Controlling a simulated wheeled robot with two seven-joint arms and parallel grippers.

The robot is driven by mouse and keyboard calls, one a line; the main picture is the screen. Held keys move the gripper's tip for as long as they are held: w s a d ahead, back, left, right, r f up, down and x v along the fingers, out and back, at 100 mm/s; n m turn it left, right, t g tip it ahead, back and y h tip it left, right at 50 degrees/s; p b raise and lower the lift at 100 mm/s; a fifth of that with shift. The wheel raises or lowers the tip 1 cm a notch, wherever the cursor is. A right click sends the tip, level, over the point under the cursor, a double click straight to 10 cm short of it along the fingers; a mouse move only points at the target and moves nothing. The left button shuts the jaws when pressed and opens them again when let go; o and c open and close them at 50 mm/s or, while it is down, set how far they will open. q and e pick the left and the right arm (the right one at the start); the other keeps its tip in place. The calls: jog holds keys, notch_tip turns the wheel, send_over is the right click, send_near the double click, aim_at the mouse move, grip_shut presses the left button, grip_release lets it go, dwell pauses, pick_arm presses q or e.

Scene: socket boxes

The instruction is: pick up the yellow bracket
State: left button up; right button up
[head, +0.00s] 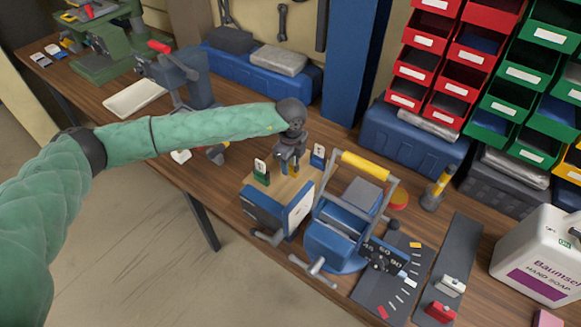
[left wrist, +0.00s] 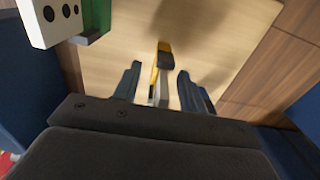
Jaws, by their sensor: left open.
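The yellow bracket (left wrist: 154,76) stands on a pale wooden top, seen nearly edge-on in the left wrist view, with a dark and light grey part against it. In the head view only a bit of its yellow (head: 281,172) shows beneath my left gripper (head: 288,168), which hides most of it. In the left wrist view the two fingers of my left gripper (left wrist: 160,88) are apart, one on each side of the bracket, with gaps visible. My right gripper is not in view.
A green bracket with a white plate (head: 261,172) stands left on the wooden top (head: 290,193), and a blue one (head: 318,156) right. A blue machine with a yellow-handled bar (head: 365,167) stands close at the right. A grey vise (head: 180,78) is behind my left arm.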

pick_arm(q)
jog(key=shift+f, duration=0.1)
grip_shut()
